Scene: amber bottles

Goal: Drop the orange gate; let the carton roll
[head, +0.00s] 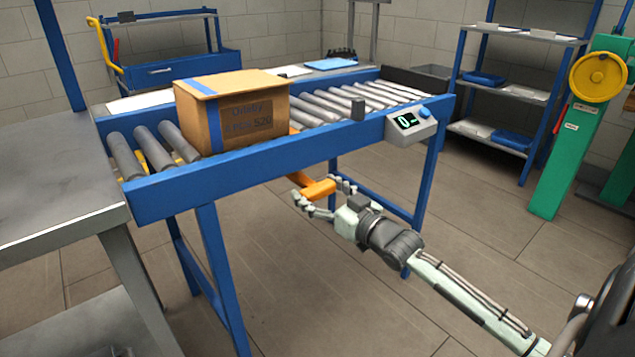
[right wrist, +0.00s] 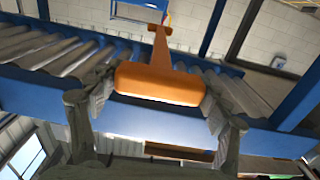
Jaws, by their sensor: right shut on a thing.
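A brown carton (head: 232,110) with blue tape along its top edge stands on the roller conveyor (head: 262,158), left of the middle. A small bit of the orange gate (head: 294,127) shows at the carton's right side; the carton and the blue rail hide the rest. The gate's orange handle (head: 318,188) sticks out below the front rail. My right gripper (head: 321,191) is shut on this handle. In the right wrist view the handle (right wrist: 160,85) lies between both fingers, with its stem running away toward the rollers. My left gripper is not in view.
A grey table (head: 50,215) stands at left, a blue shelf (head: 500,85) and green post (head: 575,150) at right.

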